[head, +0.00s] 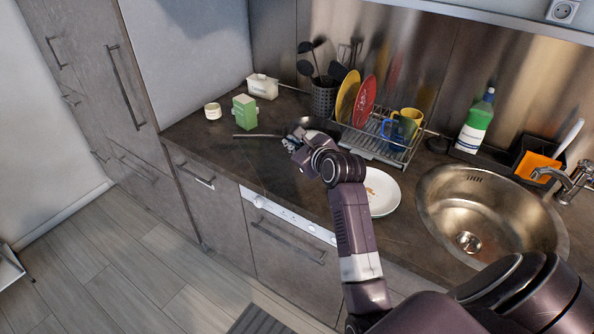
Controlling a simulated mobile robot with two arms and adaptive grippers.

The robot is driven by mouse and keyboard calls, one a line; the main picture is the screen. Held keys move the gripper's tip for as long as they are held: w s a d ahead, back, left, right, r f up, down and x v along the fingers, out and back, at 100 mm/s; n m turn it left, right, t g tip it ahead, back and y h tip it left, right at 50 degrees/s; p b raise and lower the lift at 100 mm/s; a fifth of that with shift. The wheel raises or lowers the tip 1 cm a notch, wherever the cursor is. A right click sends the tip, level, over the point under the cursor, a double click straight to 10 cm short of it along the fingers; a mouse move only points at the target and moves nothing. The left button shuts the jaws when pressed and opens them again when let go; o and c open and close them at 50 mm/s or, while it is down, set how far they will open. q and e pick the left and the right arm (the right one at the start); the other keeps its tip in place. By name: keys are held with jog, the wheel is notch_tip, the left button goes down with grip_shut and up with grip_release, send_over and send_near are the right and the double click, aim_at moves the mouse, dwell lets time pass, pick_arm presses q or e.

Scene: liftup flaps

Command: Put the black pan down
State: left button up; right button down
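My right arm reaches in from the bottom right, and my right gripper (290,143) is at the pan, where the handle meets the body. The gripper and wrist hide part of the pan. The fingers are too small and covered to tell whether they are shut on the handle. I cannot tell whether the pan touches the counter. My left gripper is not in view.
A dish rack (378,148) with plates and mugs stands right of the pan. A green carton (244,112) and a small jar (212,111) stand to its left. A white plate (382,193) lies beside my forearm. The sink (490,215) is at right. The counter's left front is clear.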

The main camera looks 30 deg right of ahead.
notch_tip(320, 180, down, 12)
jog(key=shift+r, duration=0.2)
dwell(0.4)
jog(key=c, duration=2.4)
grip_release()
jog(key=shift+f, duration=0.1)
jog(key=shift+o, duration=1.2)
jog(key=shift+s, duration=0.1)
jog(key=v, duration=1.2)
